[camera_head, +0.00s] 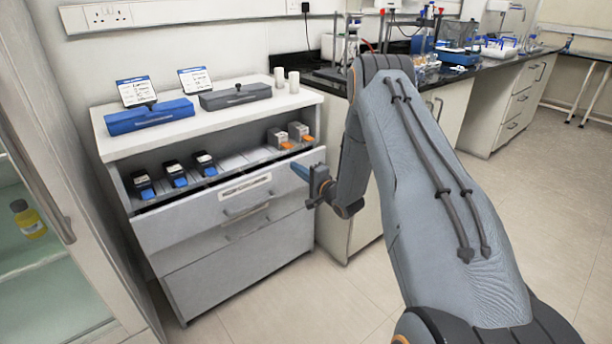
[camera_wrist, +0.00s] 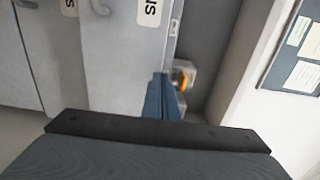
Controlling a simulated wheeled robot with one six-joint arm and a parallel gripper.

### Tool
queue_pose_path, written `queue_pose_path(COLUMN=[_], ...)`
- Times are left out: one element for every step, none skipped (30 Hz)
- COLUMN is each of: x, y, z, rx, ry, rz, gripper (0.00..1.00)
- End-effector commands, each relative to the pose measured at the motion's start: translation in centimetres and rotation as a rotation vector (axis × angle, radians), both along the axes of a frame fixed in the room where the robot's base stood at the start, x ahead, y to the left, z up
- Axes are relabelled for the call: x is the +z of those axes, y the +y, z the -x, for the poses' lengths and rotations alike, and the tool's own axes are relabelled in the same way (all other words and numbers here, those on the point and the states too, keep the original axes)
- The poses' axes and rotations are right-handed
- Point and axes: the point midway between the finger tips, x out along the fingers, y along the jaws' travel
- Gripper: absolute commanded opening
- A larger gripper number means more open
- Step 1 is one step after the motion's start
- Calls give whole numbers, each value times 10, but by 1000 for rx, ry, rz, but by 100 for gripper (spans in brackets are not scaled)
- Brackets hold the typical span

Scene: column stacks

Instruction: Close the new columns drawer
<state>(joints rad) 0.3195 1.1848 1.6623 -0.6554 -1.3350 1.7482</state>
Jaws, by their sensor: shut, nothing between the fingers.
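The top drawer (camera_head: 185,220) of the white cabinet is pulled out. Its grey front has a label (camera_head: 246,187) and a handle (camera_head: 246,209); the lettering is too small to read. Several dark and blue boxes (camera_head: 174,172) and grey boxes with orange ends (camera_head: 279,138) are in it. My gripper (camera_head: 298,172) is shut and empty, at the right end of the drawer front near its top edge. In the wrist view my blue fingers (camera_wrist: 160,82) overlap the edge of the drawer front (camera_wrist: 128,60); I cannot tell whether they touch it.
A lower drawer (camera_head: 235,245) sits beneath, nearly flush. A blue case (camera_head: 148,119), a grey case (camera_head: 234,97) and white cups (camera_head: 293,80) stand on the cabinet top. A glass-fronted cabinet (camera_head: 50,270) is close on the left. Floor (camera_head: 300,300) in front is clear.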

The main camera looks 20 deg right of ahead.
Motion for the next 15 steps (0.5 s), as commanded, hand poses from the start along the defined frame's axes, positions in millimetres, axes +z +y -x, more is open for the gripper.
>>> queue_pose_path(x=[0,0,0,-1,-1,0,0,0,0,0,0,0,0,0,0], y=[2,3,4,5,5,6,6,6,6,6,6,6,6,6,6], z=[-6,-8,-12,-14,-15,-17,-18,-19,-19,-19,-19,-19,-19,-19,-19], rx=[1,0,0,0,0,0,0,0,0,0,-1,-1,-1,-1,-1], ry=[-1,-1,-1,0,1,0,0,0,0,0,0,0,0,0,0], rz=[0,0,0,-1,-1,-1,-1,-1,-1,-1,-1,-1,-1,-1,-1], gripper=[0,0,0,0,0,0,0,0,0,0,0,0,0,0,0])
